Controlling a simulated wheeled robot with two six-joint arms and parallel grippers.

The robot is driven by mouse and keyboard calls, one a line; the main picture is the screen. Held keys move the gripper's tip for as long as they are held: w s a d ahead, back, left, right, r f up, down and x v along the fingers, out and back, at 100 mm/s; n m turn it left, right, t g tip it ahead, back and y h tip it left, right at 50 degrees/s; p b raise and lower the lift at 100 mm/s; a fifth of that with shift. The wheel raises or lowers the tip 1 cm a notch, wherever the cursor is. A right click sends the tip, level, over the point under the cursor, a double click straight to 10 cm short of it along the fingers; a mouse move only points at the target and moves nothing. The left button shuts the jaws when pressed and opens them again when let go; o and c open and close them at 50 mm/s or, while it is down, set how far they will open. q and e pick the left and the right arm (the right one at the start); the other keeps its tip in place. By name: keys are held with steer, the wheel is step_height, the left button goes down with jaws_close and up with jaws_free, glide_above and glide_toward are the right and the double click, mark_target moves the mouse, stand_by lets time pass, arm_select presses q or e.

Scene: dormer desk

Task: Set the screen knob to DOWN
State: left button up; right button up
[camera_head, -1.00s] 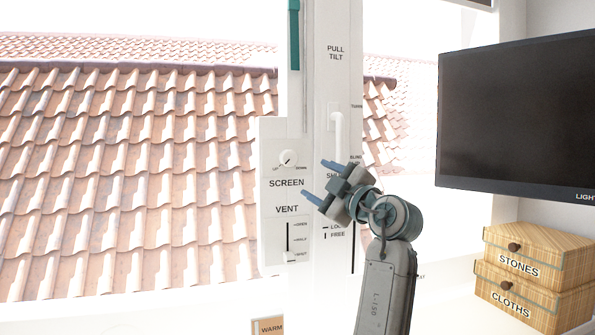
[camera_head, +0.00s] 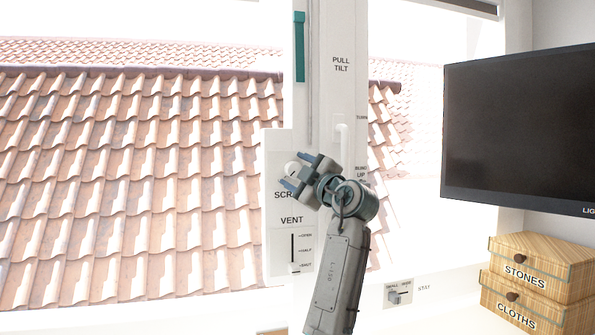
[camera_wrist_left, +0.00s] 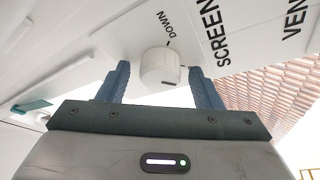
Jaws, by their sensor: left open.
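The screen knob (camera_head: 291,168) is a round white dial on the white panel by the window, partly hidden by my left gripper in the head view. In the left wrist view the knob (camera_wrist_left: 160,67) sits between the two blue fingers of my left gripper (camera_wrist_left: 160,82), with a gap on each side. The word DOWN (camera_wrist_left: 166,27) is printed beside the knob, with a short dark tick near it. Which way the knob points is hard to tell. My left gripper (camera_head: 295,174) is open at the knob in the head view. My right gripper is not in view.
The vent slider (camera_head: 295,267) is below the knob on the same panel. A white handle (camera_head: 343,145) stands to the right on the window post. A small stay switch (camera_head: 394,297) is lower right. A dark monitor (camera_head: 520,130) and wooden boxes (camera_head: 535,284) are at the right.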

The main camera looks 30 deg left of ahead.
arm_select(q)
steer(key=c, duration=1)
steer(key=shift+f+m, duration=0.1)
steer(key=shift+m, duration=0.2)
